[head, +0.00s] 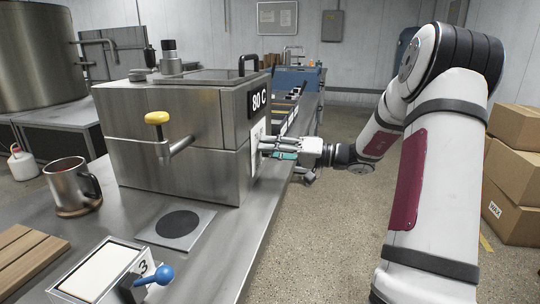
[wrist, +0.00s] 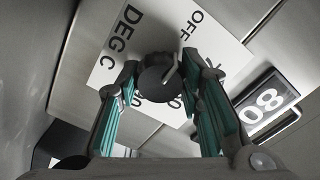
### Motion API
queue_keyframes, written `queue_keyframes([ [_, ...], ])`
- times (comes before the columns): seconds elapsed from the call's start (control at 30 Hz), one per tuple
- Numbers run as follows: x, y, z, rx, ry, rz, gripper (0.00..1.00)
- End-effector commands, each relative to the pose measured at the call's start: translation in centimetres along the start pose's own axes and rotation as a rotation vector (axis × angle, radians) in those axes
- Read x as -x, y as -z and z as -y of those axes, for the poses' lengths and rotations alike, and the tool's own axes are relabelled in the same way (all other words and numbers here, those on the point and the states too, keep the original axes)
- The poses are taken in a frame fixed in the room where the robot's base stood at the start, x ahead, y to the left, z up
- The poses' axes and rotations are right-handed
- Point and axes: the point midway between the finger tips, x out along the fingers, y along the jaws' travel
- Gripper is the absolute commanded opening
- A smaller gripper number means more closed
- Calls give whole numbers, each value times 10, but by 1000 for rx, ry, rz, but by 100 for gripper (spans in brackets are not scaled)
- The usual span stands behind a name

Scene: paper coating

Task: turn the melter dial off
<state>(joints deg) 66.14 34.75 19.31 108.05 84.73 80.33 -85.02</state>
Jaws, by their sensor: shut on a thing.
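The melter (head: 170,120) is a steel box on the bench, with a white dial plate (wrist: 150,30) on its right side. The plate reads "OFF" and "DEG C"; its other marks are partly covered. The dark round dial (wrist: 156,84) is in the middle of the wrist view, its light pointer line slanting to the upper right. My gripper (wrist: 158,95) is shut on the dial, one teal-padded finger on each side. In the head view my gripper (head: 268,147) reaches the melter's right side from the right, and the dial is hidden there.
A yellow-knobbed valve (head: 157,118) sticks out of the melter's front. A mug (head: 73,187), a round dark pad (head: 178,223) and a blue-handled box (head: 100,272) are on the bench. Cartons (head: 515,155) stand at right; the floor between is clear.

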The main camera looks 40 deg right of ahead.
Motion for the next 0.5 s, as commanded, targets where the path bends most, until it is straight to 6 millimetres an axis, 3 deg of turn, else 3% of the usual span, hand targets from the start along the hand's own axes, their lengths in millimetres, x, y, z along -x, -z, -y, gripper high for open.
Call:
queue_keyframes([
  [0.47, 0, -2, -1, 10, -2, 4, 6],
  [0.5, 0, -2, -1, 10, -2, 4, 43],
])
